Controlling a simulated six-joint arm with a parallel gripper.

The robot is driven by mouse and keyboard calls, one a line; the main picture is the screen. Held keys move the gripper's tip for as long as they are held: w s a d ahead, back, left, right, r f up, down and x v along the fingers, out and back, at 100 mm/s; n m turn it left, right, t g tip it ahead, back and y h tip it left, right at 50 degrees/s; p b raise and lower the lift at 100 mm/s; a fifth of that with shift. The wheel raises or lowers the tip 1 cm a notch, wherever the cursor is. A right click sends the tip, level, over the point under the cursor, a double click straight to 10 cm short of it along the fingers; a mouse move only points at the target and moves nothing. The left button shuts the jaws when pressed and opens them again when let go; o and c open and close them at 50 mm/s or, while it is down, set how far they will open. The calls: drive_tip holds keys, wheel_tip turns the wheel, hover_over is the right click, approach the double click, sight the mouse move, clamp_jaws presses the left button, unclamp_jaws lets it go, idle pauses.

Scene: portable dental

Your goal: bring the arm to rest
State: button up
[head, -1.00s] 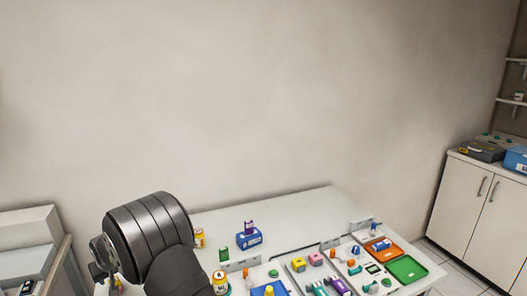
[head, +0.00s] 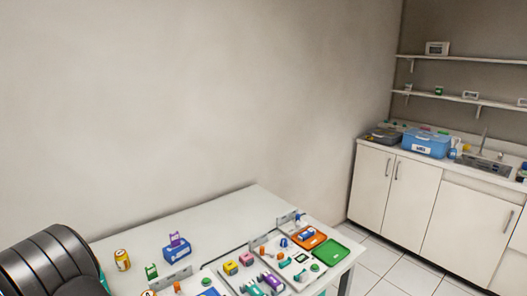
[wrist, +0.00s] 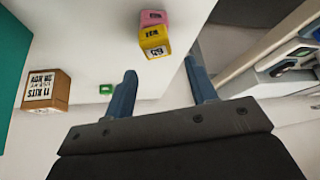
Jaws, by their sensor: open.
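My gripper (wrist: 158,72) shows in the wrist view with its two blue fingers spread apart. Nothing is between the fingers. A yellow block (wrist: 153,38) and a pink block (wrist: 153,17) lie beyond the gap on a pale surface, apart from the fingers. In the head view my dark ribbed arm (head: 48,262) fills the lower left corner. My gripper is outside the head view.
The white table (head: 225,212) holds a can (head: 122,260), a blue box (head: 176,249), an orange tray (head: 309,238), a green tray (head: 331,252) and several small items. A brown box (wrist: 46,88) shows in the wrist view. Cabinets (head: 393,194) stand right, beyond open floor.

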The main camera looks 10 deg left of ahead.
wheel_tip(320, 180, down, 3)
drive_tip(key=shift+r, duration=0.15)
drive_tip(key=v, duration=1.1)
drive_tip(key=x, duration=1.1)
drive_tip(key=shift+f, duration=0.4)
wheel_tip(320, 180, up, 15)
drive_tip(key=w+d+m, duration=0.1)
drive_tip(key=w+d, duration=0.4)
drive_tip(key=w, duration=0.8)
drive_tip(key=w+d+m+t+h, duration=0.1)
drive_tip(key=w+d, duration=0.4)
drive_tip(key=w, duration=0.9)
drive_tip(key=w+d+m+t, duration=0.1)
drive_tip(key=w+d, duration=0.4)
drive_tip(key=w, duration=0.8)
drive_tip(key=shift+w+r+m, duration=0.2)
drive_tip(key=shift+w+m, duration=0.05)
drive_tip(key=shift+m, duration=0.55)
drive_tip(key=s+a+n, duration=0.1)
drive_tip(key=s+a, duration=0.4)
drive_tip(key=s, duration=0.3)
drive_tip(key=s+a+n, duration=0.1)
drive_tip(key=s+a, duration=0.4)
drive_tip(key=s, duration=0.4)
drive_tip(key=shift+s+a+g, duration=0.2)
drive_tip(key=shift+s+g, duration=0.1)
drive_tip(key=shift+g, duration=0.1)
drive_tip(key=shift+w+r, duration=0.1)
